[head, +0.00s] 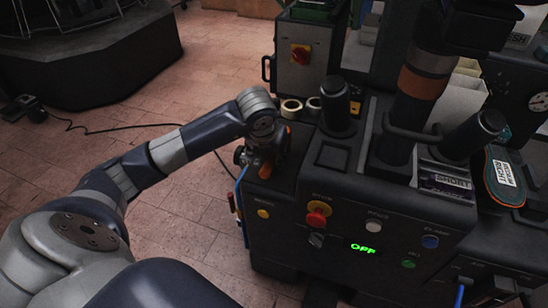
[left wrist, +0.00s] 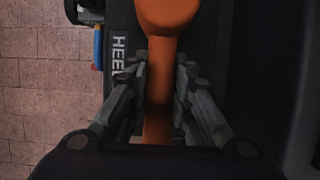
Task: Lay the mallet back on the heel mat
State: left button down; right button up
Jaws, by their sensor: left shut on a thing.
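The mallet (left wrist: 165,16) is orange and runs lengthwise down the left wrist view. My left gripper (left wrist: 160,85) is shut on its narrower part, with a finger on each side. In the head view my left gripper (head: 262,158) is at the left end of the machine top, with a bit of orange showing under it. The dark heel mat (left wrist: 119,50) shows beside the mallet, with part of its white lettering "HEEL". I cannot tell whether the mallet touches the mat. My right gripper is not in view.
The machine's front panel (head: 360,225) has several knobs and buttons and a green "OFF" display (head: 362,247). Dark cylinders (head: 338,105) stand on the machine to the right of my gripper.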

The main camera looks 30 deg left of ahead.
pick_arm(q)
jog(key=shift+r, duration=0.1)
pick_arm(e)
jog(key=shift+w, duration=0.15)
pick_arm(q)
jog(key=c, duration=1.4)
grip_release()
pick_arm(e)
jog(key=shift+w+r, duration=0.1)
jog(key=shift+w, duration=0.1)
